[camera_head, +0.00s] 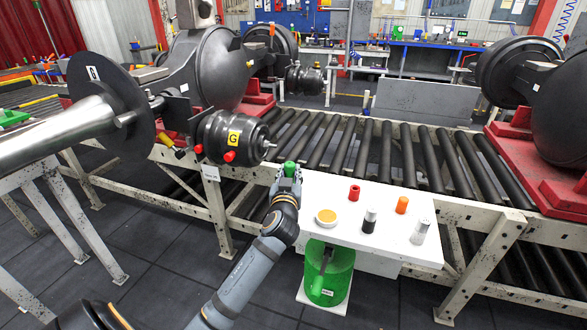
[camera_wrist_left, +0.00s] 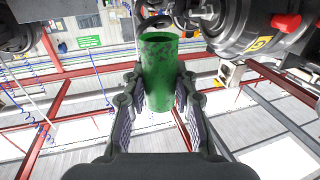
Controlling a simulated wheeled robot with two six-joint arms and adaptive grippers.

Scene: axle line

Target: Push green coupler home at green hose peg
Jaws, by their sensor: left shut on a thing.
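My left gripper (camera_head: 287,180) is shut on the green coupler (camera_head: 289,168), a short green cylinder. It stands just right of and below a dark grey chamber with a yellow G label (camera_head: 220,136). In the left wrist view the green coupler (camera_wrist_left: 159,72) sits between the two fingers, its open end pointing away from me. A dark curved part (camera_wrist_left: 153,22) shows just beyond that end; I cannot tell whether they touch. I cannot make out the green hose peg for certain. My right gripper is not in view.
A white table (camera_head: 377,235) holds a red coupler (camera_head: 354,193), an orange coupler (camera_head: 402,205), a round orange-topped tin (camera_head: 326,216) and two small bottles. A green bucket (camera_head: 335,275) stands below. A roller conveyor (camera_head: 400,155) with axles runs behind. Red caps (camera_head: 229,156) stick out of the chamber.

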